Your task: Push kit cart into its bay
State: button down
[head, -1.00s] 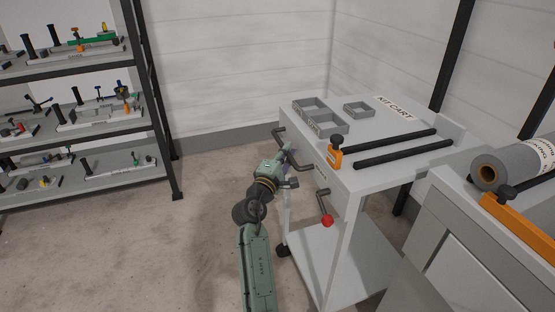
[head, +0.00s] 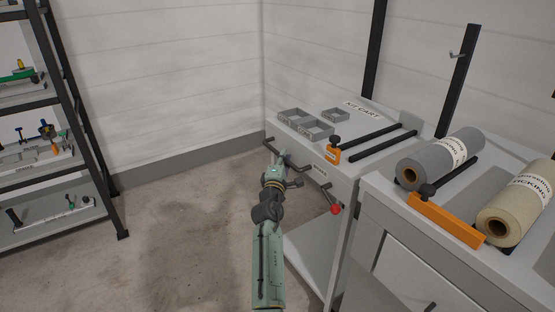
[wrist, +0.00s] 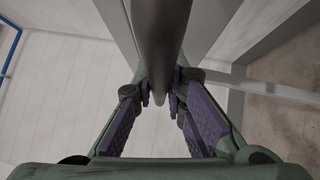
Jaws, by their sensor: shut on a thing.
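The grey kit cart (head: 352,148) stands near the room's corner, right of centre in the head view, with "KIT CART" lettered on its top. A dark push handle (head: 287,155) sticks out from its near left end. My gripper (head: 278,163) is at that handle; in the wrist view the dark bar (wrist: 160,40) runs between my purple-padded fingers (wrist: 160,98), which are shut on it. A lever with a red knob (head: 336,209) hangs on the same end of the cart. No marked bay outline shows in the frames.
A grey cabinet (head: 393,262) with fabric rolls (head: 440,158) and an orange clamp (head: 447,219) stands close to the cart's right. A black-framed shelf rack (head: 85,120) is at the left. Bare floor (head: 170,250) lies between rack and cart.

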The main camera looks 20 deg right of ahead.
jog(key=shift+d+r, duration=0.15)
jog(key=shift+d, duration=0.15)
jog(key=c, duration=1.9)
grip_release()
jog(key=shift+d, duration=0.1)
jog(key=o, duration=0.3)
jog(key=v, duration=1.2)
jog(key=shift+w+a, duration=0.1)
jog(key=shift+a, duration=0.15)
